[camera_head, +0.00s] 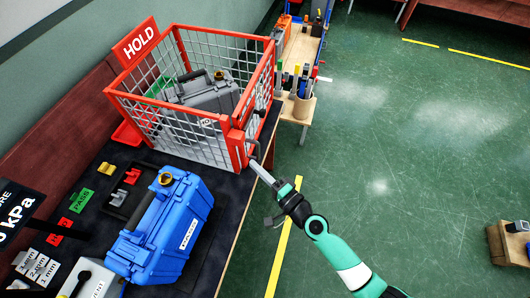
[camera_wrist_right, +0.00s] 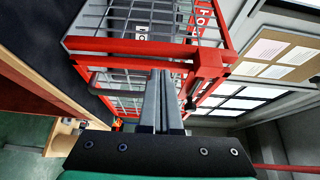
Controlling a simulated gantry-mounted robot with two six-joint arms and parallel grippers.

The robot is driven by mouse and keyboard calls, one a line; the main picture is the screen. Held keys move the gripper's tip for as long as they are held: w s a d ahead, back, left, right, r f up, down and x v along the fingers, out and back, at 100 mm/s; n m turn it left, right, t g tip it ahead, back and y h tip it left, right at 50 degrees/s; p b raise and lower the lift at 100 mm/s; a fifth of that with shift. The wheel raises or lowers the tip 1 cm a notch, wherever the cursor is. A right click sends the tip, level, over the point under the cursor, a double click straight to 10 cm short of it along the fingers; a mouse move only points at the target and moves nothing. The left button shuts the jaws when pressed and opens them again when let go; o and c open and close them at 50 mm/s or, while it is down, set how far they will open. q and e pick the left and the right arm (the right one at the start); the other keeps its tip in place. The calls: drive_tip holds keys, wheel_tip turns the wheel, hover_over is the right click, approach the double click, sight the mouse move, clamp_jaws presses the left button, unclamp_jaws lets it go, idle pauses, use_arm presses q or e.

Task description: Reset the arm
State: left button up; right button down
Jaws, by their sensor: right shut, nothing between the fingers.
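My right arm comes in from the lower right in the head view, and its gripper (camera_head: 262,172) is beside the near right corner of the red wire basket (camera_head: 232,135). In the right wrist view the two grey fingers (camera_wrist_right: 160,95) are together with nothing between them, in front of the basket's red rail (camera_wrist_right: 125,46). I cannot tell if the fingertips touch the basket. A red latch-like part (camera_wrist_right: 208,64) is close to the right of the fingers. A grey case (camera_head: 205,95) is inside the basket. My left gripper does not show.
A blue case (camera_head: 165,230) stands on the dark table mat (camera_head: 222,212) in front of the basket. A red HOLD sign (camera_head: 136,42) is at the basket's back. A tool holder (camera_head: 300,106) stands on a side bench beyond it.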

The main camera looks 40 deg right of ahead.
drive_tip(key=a, duration=0.2)
drive_tip(key=s+a+p, duration=0.1)
drive_tip(key=a, duration=0.1)
drive_tip(key=shift+a, duration=0.35)
